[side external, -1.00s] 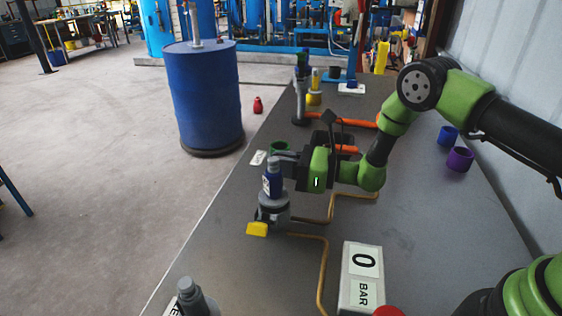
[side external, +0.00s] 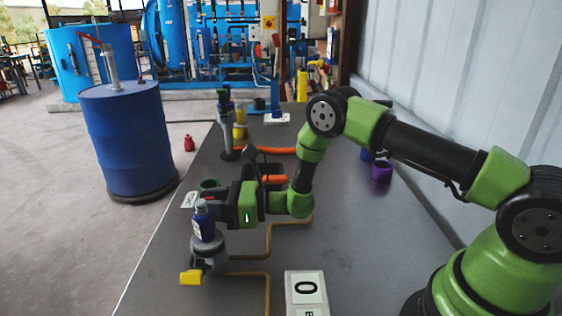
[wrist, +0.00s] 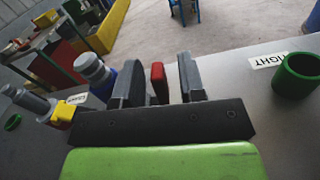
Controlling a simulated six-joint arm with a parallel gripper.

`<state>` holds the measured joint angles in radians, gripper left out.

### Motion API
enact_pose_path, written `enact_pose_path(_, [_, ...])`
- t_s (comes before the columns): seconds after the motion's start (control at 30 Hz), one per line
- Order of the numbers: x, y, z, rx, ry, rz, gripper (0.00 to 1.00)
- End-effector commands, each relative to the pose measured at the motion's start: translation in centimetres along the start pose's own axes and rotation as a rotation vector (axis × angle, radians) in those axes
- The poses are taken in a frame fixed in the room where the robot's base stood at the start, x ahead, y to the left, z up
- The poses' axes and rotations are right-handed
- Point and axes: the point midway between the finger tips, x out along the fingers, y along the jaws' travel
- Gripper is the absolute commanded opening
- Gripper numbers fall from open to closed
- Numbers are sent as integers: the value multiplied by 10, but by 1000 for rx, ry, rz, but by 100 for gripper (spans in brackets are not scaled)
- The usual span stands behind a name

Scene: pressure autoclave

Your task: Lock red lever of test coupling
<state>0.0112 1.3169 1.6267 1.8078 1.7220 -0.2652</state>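The test coupling (side external: 208,256) is a grey fitting on the table, with a blue labelled body (side external: 204,224) rising upright from it and a yellow lever (side external: 190,277) low on its front. The blue body (wrist: 97,76) and yellow lever (wrist: 62,112) also show left of the fingers in the wrist view. My gripper (wrist: 160,78) is level beside the coupling's upper part, its fingers apart. The red lever (wrist: 158,82) stands between the fingers, with a visible gap on each side. Its lower end is hidden by my gripper.
A green ring (wrist: 297,78) and a RIGHT label (wrist: 282,60) lie right of my fingers. Orange-brown pipes (side external: 268,240) run along the table. A 0 BAR block (side external: 306,291) is near the front. Another grey fitting (side external: 228,140) stands farther back. A purple cup (side external: 381,171) is at right.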

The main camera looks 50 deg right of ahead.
Motion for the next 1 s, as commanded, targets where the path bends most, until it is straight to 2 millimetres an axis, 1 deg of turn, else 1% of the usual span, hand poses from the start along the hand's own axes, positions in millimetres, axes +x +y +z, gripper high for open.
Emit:
enact_pose_path(0.17, [0,-6,0,81,-1,-1,37])
enact_pose_path(0.37, [0,-21,-4,295,-1,-2,37])
enact_pose_path(0.67, [-1,-41,-15,623,1,-1,37])
enact_pose_path(0.7, [-5,-43,-16,653,1,-3,37])
enact_pose_path(1.0, [-65,-43,-15,649,0,-7,37])
